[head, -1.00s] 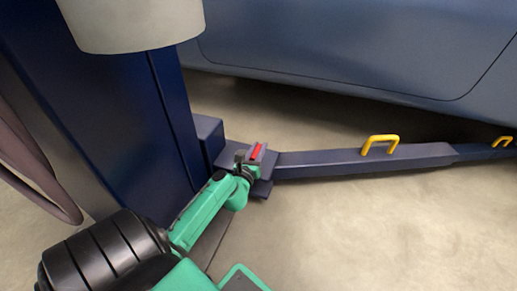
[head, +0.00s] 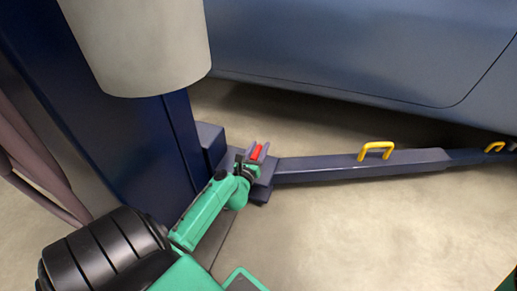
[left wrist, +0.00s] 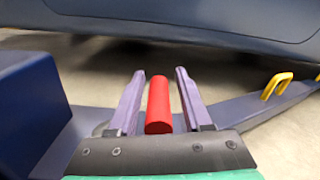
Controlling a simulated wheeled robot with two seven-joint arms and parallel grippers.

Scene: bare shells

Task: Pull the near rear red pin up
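The red pin (head: 256,152) stands at the inner end of the near dark-blue lift arm (head: 350,166), beside the column. In the left wrist view the red pin (left wrist: 158,105) shows as a short red cylinder between two purple fingers. My left gripper (head: 259,145) is at the pin, with one finger on each side of it. In the left wrist view the left gripper (left wrist: 160,72) is open, with a narrow gap between the pin and each finger. My right gripper is not in view.
The blue lift column (head: 150,150) rises just left of the pin. A blue car body (head: 370,50) hangs over the back. Yellow handles (head: 377,146) stand on the lift arm to the right. The floor in front of the arm (head: 370,230) is clear.

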